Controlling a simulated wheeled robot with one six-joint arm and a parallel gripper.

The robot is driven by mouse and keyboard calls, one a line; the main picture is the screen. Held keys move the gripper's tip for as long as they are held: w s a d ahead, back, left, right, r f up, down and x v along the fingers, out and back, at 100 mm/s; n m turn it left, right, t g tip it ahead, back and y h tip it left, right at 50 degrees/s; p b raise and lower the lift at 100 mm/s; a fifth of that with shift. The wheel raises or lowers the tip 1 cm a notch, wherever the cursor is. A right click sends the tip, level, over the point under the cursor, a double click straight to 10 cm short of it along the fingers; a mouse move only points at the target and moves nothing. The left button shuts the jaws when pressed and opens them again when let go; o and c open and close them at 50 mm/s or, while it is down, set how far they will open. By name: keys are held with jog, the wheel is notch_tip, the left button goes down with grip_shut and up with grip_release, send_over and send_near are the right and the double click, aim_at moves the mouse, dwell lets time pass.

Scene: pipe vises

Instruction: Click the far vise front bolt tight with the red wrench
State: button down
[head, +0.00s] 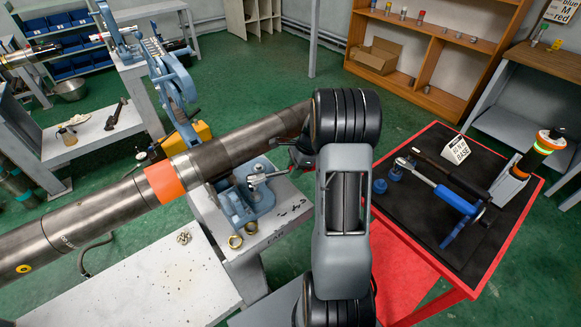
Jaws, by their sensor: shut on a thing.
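A blue vise (240,200) stands on a grey bench under a long steel pipe (110,215) with an orange band (164,182). Dark lettering on that bench's front edge looks like "FAR". Another blue vise (172,85) stands on a bench farther back. My arm rises in the centre, and its upper joint overlaps the pipe's right end. My gripper is hidden behind the arm or the pipe, and I cannot make out its jaws. I see no red wrench clearly; a small dark and reddish patch shows left of my arm. The front bolt cannot be told apart.
A red cart (536,192) at right holds a blue-handled wrench (437,186), dark tools, a "BASE" sign (455,150) and an orange-banded device (540,145). A wooden shelf (430,60) stands behind. Green floor is open between.

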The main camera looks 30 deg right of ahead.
jog(key=shift+r+p, duration=0.2)
jog(key=shift+p, duration=0.3)
jog(key=shift+f+b, duration=0.7)
jog(key=shift+f, duration=0.45)
jog(key=shift+f+b, duration=0.7)
jog(key=shift+f, duration=0.8)
dwell(1.0)
jog(key=shift+s+a+f+m, duration=0.2)
jog(key=shift+s+m, duration=0.2)
jog(key=shift+s, duration=0.15)
dwell(1.5)
jog(key=shift+w+d+r+n+p, duration=0.15)
jog(key=shift+w+n+p, duration=0.1)
jog(key=shift+w+n, duration=0.3)
jog(key=shift+w+d+f+n+p, duration=0.15)
jog(key=shift+w+n+p, duration=0.1)
jog(key=shift+w+n, duration=0.3)
jog(key=shift+w+r, duration=0.1)
jog(key=shift+r, duration=0.1)
